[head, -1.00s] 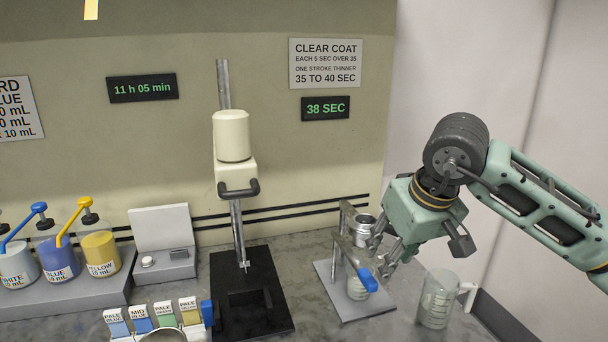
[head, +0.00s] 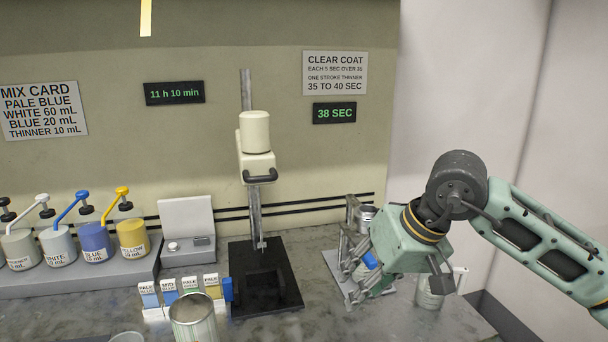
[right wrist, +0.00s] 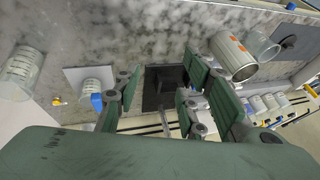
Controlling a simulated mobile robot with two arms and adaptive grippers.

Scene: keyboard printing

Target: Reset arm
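My right gripper (head: 350,262) is in front of the small metal stand (head: 376,293) at the right of the counter and partly hides it. In the right wrist view its fingers (right wrist: 160,95) are spread apart with nothing between them. The black base (right wrist: 152,98) of the mixer shows beyond the gap. My left gripper is in neither view.
The mixer (head: 256,150) stands mid-counter. An open metal can (head: 193,318) is at the front, beside colour cards (head: 190,288). Pump bottles (head: 95,240) stand at left. A clear jug (head: 430,291) stands behind my right arm. A grey device (head: 187,245) sits by the wall.

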